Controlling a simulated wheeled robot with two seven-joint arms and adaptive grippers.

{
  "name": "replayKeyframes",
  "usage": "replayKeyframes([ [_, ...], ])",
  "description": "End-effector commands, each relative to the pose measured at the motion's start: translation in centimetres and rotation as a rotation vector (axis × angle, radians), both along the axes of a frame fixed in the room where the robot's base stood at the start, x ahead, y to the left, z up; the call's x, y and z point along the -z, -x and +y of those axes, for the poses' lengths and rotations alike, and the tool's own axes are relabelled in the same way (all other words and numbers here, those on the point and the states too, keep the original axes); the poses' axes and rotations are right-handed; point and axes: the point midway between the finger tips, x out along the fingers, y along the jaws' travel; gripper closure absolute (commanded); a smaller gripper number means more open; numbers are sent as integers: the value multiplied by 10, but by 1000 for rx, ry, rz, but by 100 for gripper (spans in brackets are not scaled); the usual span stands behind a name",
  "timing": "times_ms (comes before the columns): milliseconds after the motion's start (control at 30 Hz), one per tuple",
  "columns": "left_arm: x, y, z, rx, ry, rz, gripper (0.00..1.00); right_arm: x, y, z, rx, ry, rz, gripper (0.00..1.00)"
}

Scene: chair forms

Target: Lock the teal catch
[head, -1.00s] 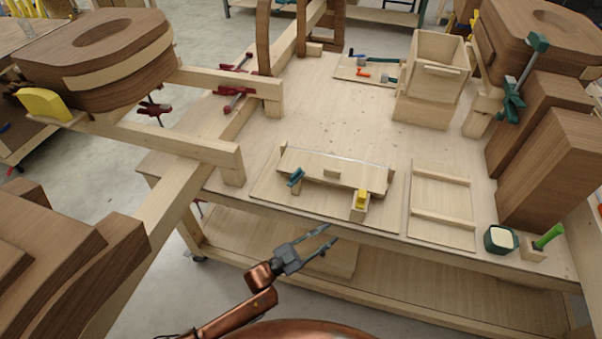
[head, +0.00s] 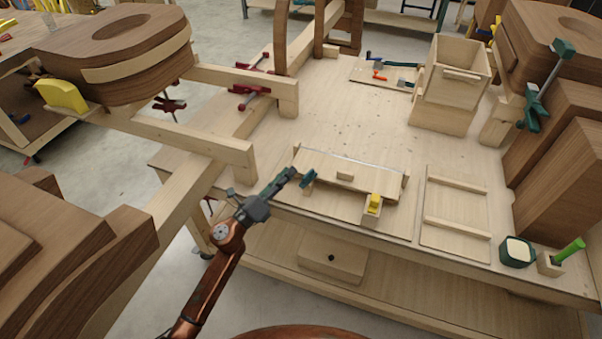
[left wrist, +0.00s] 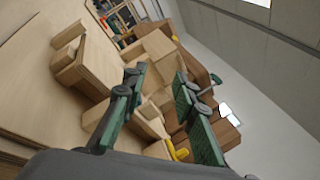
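The teal catch (head: 308,178) stands tilted at the left end of a pale wooden block on a thin board (head: 340,207) near the bench's front edge. A yellow catch (head: 374,203) is at the block's right end; yellow also shows between the fingers in the left wrist view (left wrist: 181,154). My left gripper (head: 287,174) is just left of the teal catch, its tips close to it; I cannot tell whether they touch. In the left wrist view its two green-padded fingers (left wrist: 160,75) are apart, with nothing visibly held. I cannot make out the teal catch there. My right gripper is out of view.
A framed wooden panel (head: 455,215) lies right of the board. A dark green cup (head: 517,252) and a green-handled tool (head: 568,251) stand at the front right. An open wooden box (head: 455,88) stands behind. The bench middle (head: 345,125) is mostly clear.

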Motion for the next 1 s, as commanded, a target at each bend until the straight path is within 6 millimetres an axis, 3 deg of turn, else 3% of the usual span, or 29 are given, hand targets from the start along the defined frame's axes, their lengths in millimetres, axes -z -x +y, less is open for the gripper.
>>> replayKeyframes([
  [400, 31, 16, -14, -136, -657, -280, 74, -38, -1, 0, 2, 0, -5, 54],
  [667, 38, 10, -21, -153, -751, -338, 74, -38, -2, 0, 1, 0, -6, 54],
  [1000, 39, -32, -50, -152, -749, -337, 74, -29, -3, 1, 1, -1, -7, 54],
])
